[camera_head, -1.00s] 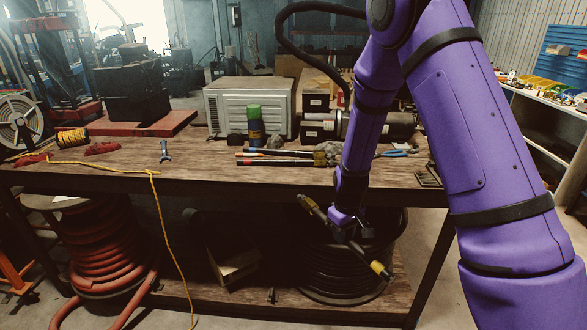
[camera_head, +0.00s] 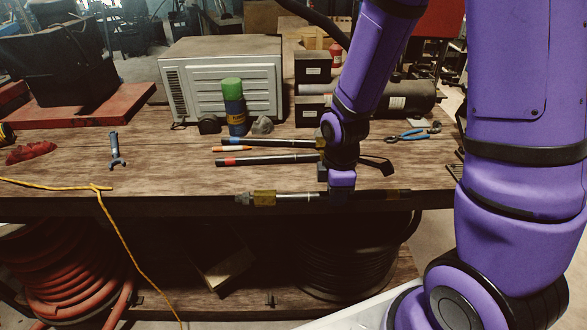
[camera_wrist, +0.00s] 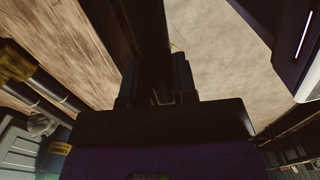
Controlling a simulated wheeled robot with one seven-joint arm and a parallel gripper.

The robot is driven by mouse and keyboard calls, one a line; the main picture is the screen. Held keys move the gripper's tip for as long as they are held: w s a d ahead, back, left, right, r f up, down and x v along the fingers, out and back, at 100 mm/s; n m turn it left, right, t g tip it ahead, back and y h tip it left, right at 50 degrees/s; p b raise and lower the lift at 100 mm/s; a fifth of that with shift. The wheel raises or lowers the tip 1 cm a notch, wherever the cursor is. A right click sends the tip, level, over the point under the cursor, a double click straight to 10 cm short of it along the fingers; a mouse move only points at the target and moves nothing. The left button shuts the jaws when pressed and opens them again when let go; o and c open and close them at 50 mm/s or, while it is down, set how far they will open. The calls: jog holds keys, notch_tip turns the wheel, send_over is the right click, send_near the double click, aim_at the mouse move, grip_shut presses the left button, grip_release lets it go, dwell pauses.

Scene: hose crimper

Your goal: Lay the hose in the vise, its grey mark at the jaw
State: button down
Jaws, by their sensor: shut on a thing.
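My gripper (camera_head: 341,194) is shut on a dark hose (camera_head: 385,195) in front of the table's front edge. In the head view the hose lies nearly level, left to right. A yellow band (camera_head: 264,198) and a metal end fitting (camera_head: 243,199) show at its left end, with a pale grey stretch (camera_head: 298,197) between the band and my gripper. In the wrist view the hose (camera_wrist: 146,35) runs up between my fingers (camera_wrist: 155,90). I cannot make out a vise in these views.
A green-capped can (camera_head: 234,108) stands by a grey metal box (camera_head: 222,80). A yellow cord (camera_head: 125,240) hangs over the front edge.

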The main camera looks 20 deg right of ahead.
send_over(303, 180)
jog(key=shift+f, duration=2.5)
jog(key=shift+f, duration=0.15)
jog(key=c, duration=0.9)
grip_release()
